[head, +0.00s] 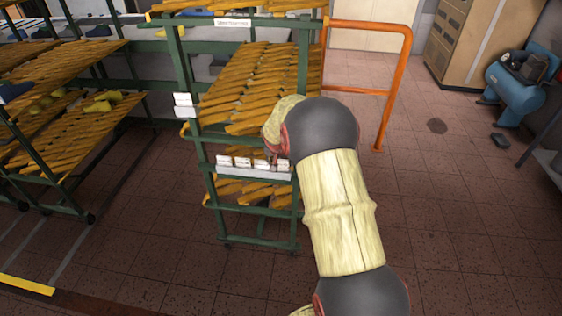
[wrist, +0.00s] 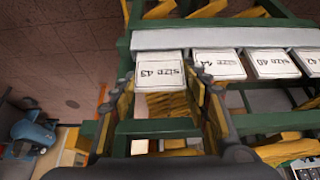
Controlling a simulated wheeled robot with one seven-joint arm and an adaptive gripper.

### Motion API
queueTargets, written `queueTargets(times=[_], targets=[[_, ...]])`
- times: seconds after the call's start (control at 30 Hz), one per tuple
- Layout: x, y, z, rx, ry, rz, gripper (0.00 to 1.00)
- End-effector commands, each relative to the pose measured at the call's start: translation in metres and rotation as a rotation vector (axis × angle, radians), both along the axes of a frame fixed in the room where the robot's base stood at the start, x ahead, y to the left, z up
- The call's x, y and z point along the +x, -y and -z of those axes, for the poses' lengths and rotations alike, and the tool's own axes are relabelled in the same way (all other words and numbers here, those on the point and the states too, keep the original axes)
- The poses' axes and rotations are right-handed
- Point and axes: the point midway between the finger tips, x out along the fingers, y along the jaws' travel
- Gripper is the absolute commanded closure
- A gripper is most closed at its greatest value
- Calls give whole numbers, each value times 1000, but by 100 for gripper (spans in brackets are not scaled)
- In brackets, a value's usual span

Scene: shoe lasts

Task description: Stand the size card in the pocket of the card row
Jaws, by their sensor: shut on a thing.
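My gripper (wrist: 162,84) is shut on a white size card (wrist: 160,70), which reads "size 43" upside down in the wrist view. The card lies between the two fingers, at the left end of the card row (wrist: 225,38). Its edge meets the row's white strip in the picture; I cannot tell whether it is inside the pocket or in front of it. In the head view the card row (head: 262,173) hangs on the green rack, and my arm largely hides the gripper and the held card.
Several other size cards (wrist: 219,64) stand along the row beside the held one. The green rack (head: 190,140) has yellow slatted shelves above and below the row. An orange rail (head: 400,85) stands right of the rack. The tiled floor in front is clear.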

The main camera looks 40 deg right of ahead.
Motion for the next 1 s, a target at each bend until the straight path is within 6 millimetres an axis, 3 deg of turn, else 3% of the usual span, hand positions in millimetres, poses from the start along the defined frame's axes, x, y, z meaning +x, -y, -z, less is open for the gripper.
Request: queueTargets(times=[0.43,0.47,0.83,1.0], targets=[[0,0,5,-1,1,0,77],[0,0,5,-1,1,0,53],[0,0,5,0,0,0,33],[0,0,5,0,0,0,33]])
